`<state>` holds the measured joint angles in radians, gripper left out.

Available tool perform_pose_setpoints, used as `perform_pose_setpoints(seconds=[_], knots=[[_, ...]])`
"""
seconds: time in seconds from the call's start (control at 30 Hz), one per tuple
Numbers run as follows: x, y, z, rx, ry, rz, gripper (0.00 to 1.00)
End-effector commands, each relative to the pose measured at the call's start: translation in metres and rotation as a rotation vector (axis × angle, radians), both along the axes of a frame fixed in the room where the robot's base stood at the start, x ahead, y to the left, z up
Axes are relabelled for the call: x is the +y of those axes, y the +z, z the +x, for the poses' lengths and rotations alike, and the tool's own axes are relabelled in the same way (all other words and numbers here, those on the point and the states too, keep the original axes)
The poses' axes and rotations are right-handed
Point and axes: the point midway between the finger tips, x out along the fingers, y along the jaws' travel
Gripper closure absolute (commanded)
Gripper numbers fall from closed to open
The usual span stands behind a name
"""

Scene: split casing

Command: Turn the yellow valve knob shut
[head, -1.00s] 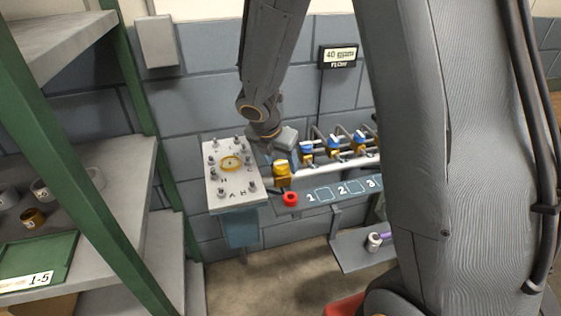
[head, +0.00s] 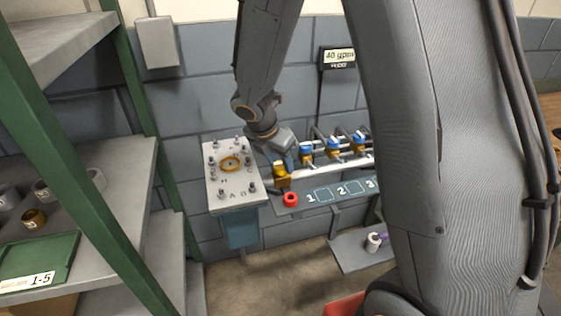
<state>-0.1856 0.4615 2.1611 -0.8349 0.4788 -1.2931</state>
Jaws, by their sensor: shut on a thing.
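The yellow valve knob (head: 281,181) sits at the left end of the grey pipe, just right of a pale bolted plate. My gripper (head: 279,164) reaches down to it from above and is shut on it. The fingertips are small and partly hidden by the gripper body, so their exact grip on the knob is unclear. A wall display (head: 338,57) above reads 40 gpm.
The bolted plate (head: 213,190) with a yellow ring (head: 231,164) is close on the left. Several blue-and-yellow valves (head: 333,148) line the pipe to the right. A green-posted shelf (head: 75,160) stands at left.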

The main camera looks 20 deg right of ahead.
Motion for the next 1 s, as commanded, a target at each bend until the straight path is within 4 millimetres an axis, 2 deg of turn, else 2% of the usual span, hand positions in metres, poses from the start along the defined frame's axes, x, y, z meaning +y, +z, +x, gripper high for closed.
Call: perform_pose_setpoints(seconds=[1.0], knots=[[0.0012, 0.0005, 0.0080, 0.000, -0.945, 0.000, 0.84]])
